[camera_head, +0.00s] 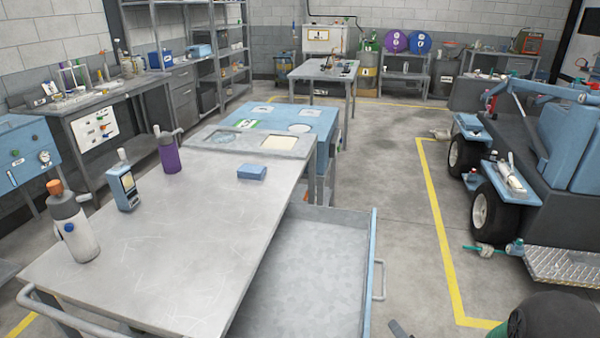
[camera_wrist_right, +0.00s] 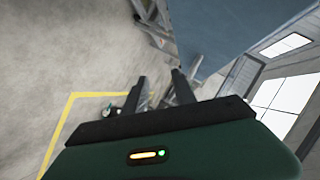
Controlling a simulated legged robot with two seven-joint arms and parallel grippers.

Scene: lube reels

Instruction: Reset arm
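My right gripper shows in the wrist view (camera_wrist_right: 160,84) with its two dark fingers apart and nothing between them. In the head view only a dark tip of my right gripper (camera_head: 401,329) shows at the bottom edge, right of the open drawer (camera_head: 368,285). A dark green and black part of my right arm fills the bottom right corner there. The drawer, pulled out from the metal cart (camera_head: 190,230), looks empty inside. My left gripper is not in view.
On the cart stand a grey-white bottle (camera_head: 75,232), a blue handheld device (camera_head: 124,188), a purple bottle (camera_head: 168,155) and a blue box (camera_head: 251,172). A wheeled vehicle (camera_head: 520,180) stands at the right. The floor (camera_head: 405,220) between is clear.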

